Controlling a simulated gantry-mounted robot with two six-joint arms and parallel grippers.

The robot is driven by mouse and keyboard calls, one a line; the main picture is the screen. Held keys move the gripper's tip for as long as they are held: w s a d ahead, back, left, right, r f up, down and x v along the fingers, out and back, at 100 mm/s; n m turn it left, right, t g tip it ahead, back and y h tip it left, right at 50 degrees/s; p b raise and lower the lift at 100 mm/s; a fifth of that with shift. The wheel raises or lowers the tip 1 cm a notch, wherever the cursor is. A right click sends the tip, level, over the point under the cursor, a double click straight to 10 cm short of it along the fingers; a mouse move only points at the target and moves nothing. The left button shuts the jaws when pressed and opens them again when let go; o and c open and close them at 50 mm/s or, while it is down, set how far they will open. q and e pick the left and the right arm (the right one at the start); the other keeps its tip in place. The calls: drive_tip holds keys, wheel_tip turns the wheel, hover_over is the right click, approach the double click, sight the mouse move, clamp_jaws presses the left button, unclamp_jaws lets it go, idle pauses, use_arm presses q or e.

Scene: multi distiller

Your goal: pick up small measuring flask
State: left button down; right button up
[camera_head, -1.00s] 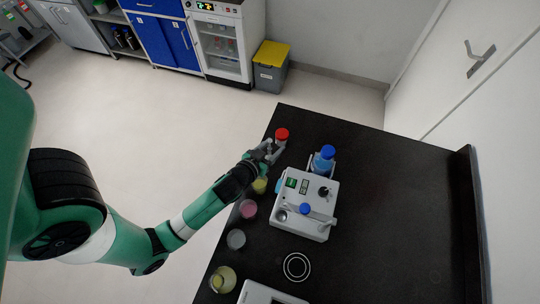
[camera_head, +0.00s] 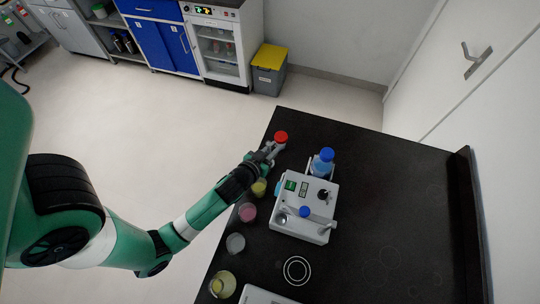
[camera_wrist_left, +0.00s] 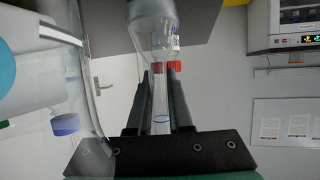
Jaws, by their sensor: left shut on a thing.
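My left gripper (camera_head: 270,148) is at the far left edge of the black table, beside a red-capped bottle (camera_head: 281,138). In the left wrist view, where things appear upside down, its two fingers (camera_wrist_left: 160,102) are shut around the neck of a clear glass flask (camera_wrist_left: 152,30). The flask's neck carries a blue ring mark. The red cap (camera_wrist_left: 167,66) shows through and behind the flask. In the head view the gripper largely hides the flask. I cannot tell whether the flask touches the table. My right gripper is not in view.
A white device (camera_head: 303,207) and a blue-capped bottle (camera_head: 323,162) stand right of the gripper. Beakers with yellow (camera_head: 259,187), pink (camera_head: 248,212) and clear (camera_head: 235,243) contents line the left edge. The table's right side is clear.

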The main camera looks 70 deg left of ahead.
use_arm(q)
drive_tip(key=s+d+r+p, duration=0.1)
drive_tip(key=r, duration=0.1)
drive_tip(key=s+d+r+p, duration=0.1)
drive_tip(key=r, duration=0.2)
drive_tip(key=r+p, duration=0.1)
drive_tip(key=r, duration=0.2)
drive_tip(key=shift+s+d+r+p, duration=0.1)
drive_tip(key=shift+s+d+p, duration=0.2)
drive_tip(key=shift+s+d, duration=0.1)
drive_tip(key=p, duration=0.6)
approach(268, 145)
drive_tip(key=shift+d+r, duration=0.85)
drive_tip(key=shift+r, duration=0.15)
